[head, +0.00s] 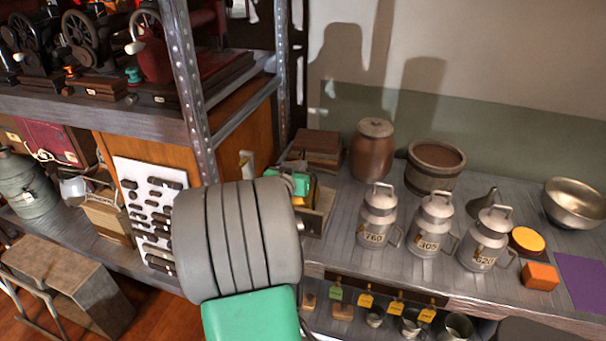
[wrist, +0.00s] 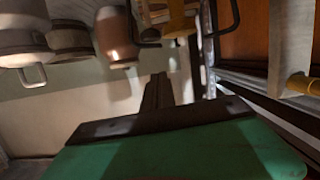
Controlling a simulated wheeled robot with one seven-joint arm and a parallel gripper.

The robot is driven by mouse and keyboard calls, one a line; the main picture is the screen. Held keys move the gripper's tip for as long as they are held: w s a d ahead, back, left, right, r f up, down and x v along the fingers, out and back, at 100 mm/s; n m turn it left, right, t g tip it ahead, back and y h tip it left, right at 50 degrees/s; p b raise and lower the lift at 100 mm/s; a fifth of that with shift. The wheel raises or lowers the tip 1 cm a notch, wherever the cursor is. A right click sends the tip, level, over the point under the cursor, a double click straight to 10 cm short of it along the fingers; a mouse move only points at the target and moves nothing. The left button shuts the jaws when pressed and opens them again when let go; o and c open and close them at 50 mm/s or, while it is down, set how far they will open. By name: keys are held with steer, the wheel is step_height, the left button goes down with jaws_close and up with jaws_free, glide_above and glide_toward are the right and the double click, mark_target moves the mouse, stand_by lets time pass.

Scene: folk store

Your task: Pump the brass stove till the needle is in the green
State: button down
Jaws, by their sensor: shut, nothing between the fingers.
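I cannot make out the brass stove with certainty, nor its gauge and needle. A yellow-brown object with dark bent handles (wrist: 172,18) shows at the top of the wrist view, cut off by the edge; it may be part of the stove. My gripper (wrist: 159,80) is shut and empty in the wrist view, its dark fingers pointing up the picture towards that object, apart from it as far as I can tell. In the head view my grey and green arm covers the middle, and the gripper's fingers are hidden behind it.
Three numbered milk cans (head: 431,225) stand on the counter, right of my arm. Behind them are a brown jar (head: 372,150) and a wooden tub (head: 435,168). A metal shelf post (head: 190,90) rises left of my arm. A metal bowl (head: 575,202) is far right.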

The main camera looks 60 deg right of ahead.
steer(key=f, duration=0.1)
steer(key=d+f, duration=0.1)
steer(key=f, duration=0.1)
steer(key=d+f, duration=0.1)
steer(key=shift+w+d+f, duration=0.1)
steer(key=shift+d+f, duration=0.05)
steer(key=shift+f, duration=0.15)
step_height(320, 180, down, 4)
steer(key=b, duration=0.4)
steer(key=shift+f, duration=0.15)
